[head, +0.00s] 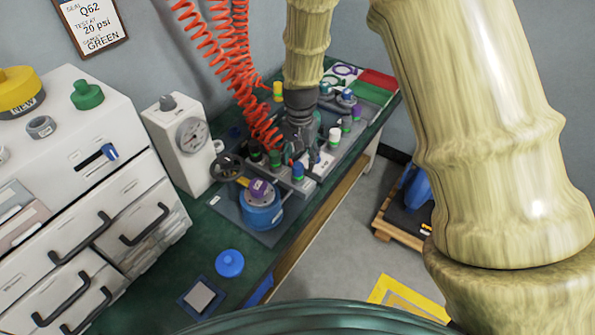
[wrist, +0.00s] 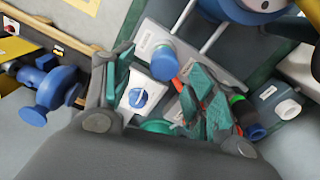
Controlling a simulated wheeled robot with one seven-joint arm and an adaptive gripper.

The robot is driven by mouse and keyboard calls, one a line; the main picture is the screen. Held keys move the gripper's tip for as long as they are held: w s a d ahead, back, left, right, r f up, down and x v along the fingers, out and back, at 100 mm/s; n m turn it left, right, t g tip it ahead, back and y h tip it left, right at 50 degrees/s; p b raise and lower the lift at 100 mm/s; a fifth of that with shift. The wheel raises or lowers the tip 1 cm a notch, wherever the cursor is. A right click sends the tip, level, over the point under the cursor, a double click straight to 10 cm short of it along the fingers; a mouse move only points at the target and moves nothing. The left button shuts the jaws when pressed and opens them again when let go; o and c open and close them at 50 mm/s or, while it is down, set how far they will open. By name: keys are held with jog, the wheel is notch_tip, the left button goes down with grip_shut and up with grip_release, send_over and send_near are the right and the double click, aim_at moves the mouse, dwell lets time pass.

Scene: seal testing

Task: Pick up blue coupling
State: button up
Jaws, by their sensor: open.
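A blue coupling (head: 298,170) stands at the near end of the grey fixture strip on the green bench. In the wrist view, a blue cylinder (wrist: 164,64), apparently the same coupling, rises from a light grey plate, with a small red part beside it. My gripper (head: 302,146) is above the strip, close to the coupling. In the wrist view its teal-padded fingers (wrist: 162,72) are spread wide, with the blue cylinder in the gap beyond them. Nothing is gripped. Whether the fingertips are level with the coupling is unclear.
Several other couplings with coloured tops crowd the strip, including a green-ringed one (head: 275,158). A blue pot with a purple cap (head: 262,212) stands near. A dial gauge box (head: 180,150) is to the left. Red coiled hoses (head: 240,60) hang behind. A blue disc (head: 229,263) lies in front.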

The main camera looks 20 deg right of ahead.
aim_at(298, 165)
jog(key=f, duration=0.4)
jog(key=shift+w+a+f, duration=0.1)
jog(key=shift+a, duration=0.1)
jog(key=c, duration=1.2)
